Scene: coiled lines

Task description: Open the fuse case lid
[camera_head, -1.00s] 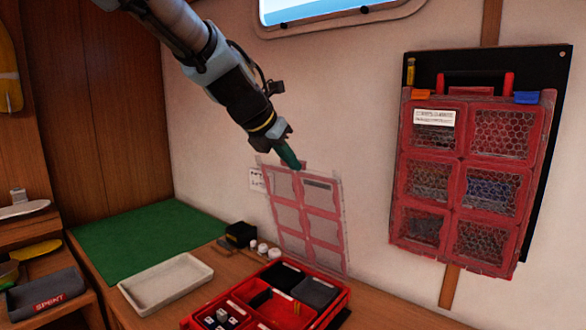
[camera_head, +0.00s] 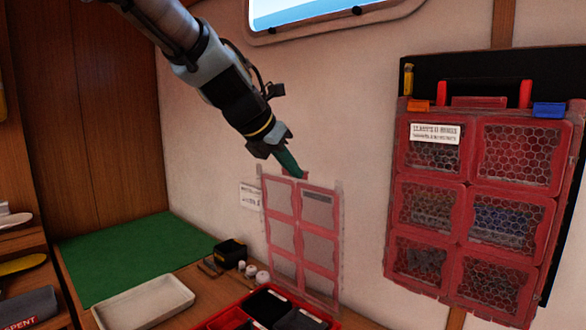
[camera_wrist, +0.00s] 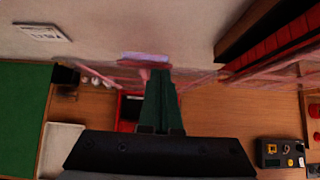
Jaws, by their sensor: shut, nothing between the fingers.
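The fuse case (camera_head: 218,322) is a red box on the bench, cut off by the bottom edge in the head view. Its lid (camera_head: 302,237), a clear panel with a red six-part frame, stands upright, open, near the wall. My gripper (camera_head: 299,174) is shut and empty, with its green fingertips at the lid's top edge, by a small red tab. I cannot tell whether they touch it. In the wrist view the shut fingers (camera_wrist: 160,76) overlap the lid's top edge, which is seen nearly edge-on. Part of the case (camera_wrist: 128,104) shows behind them.
A similar red case (camera_head: 470,200) hangs on a black board at the right. A white tray (camera_head: 145,303) and a green mat (camera_head: 140,255) lie left of the case. A small black box (camera_head: 230,252) and white pots (camera_head: 256,274) stand beside the lid. A window is above.

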